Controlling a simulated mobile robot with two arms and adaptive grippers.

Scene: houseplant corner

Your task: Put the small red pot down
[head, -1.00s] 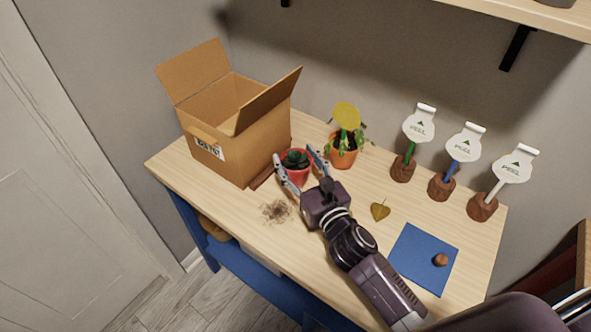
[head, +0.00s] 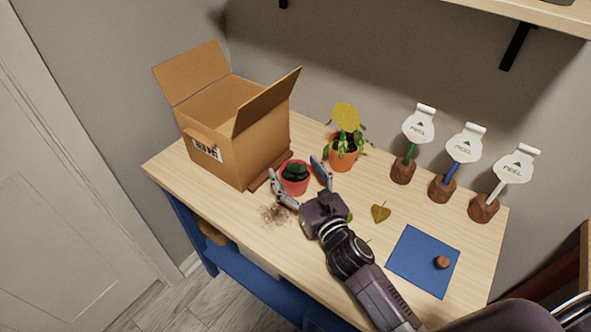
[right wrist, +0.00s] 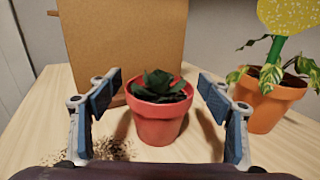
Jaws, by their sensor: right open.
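The small red pot (head: 295,184) with a dark green succulent stands upright on the wooden table, beside the cardboard box. It also shows in the right wrist view (right wrist: 158,125), centred between the fingers. My right gripper (head: 300,182) is open. In the right wrist view its two fingers (right wrist: 160,100) are spread on either side of the pot, with a visible gap on each side. The pot's base appears to rest on the tabletop. My left gripper is not in view.
The open cardboard box (head: 222,150) stands left of the pot. An orange pot (head: 341,159) with a leafy plant and yellow tag is close on the right. Spilled soil (head: 274,214), a yellowish leaf (head: 380,213), a blue mat (head: 415,265) and three labelled stakes on brown bases (head: 441,188) are around.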

